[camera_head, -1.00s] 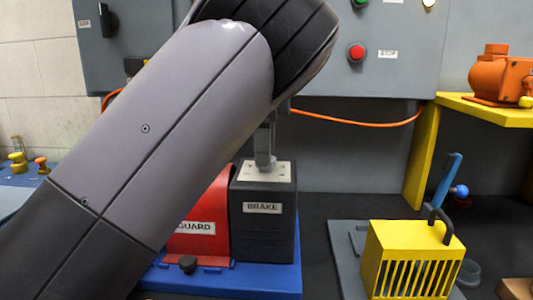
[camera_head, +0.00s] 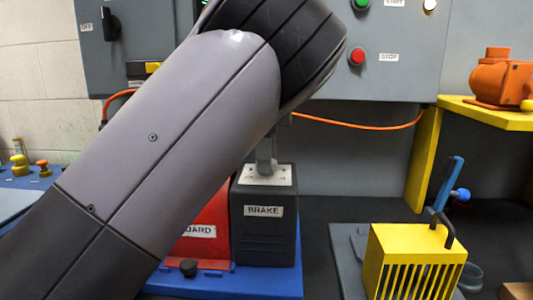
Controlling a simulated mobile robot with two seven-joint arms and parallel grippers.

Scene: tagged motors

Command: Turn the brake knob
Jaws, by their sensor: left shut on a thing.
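The dark grey brake box (camera_head: 264,236) carries a BRAKE label and stands on a blue base, with a light plate (camera_head: 282,176) on its top. My left arm comes in from the lower left and crosses in front of the panel. My left gripper (camera_head: 266,163) points down at the top plate, shut on the brake knob, which is mostly hidden by the fingers. The upper part of the gripper is hidden behind my arm. My right gripper does not show.
A red guard (camera_head: 205,222) stands directly left of the brake box, partly behind my arm. A yellow slotted cage (camera_head: 413,262) with a dark handle stands to the right. The grey control panel (camera_head: 385,85) with a red stop button (camera_head: 357,57) is behind. An orange cable (camera_head: 375,126) hangs below it.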

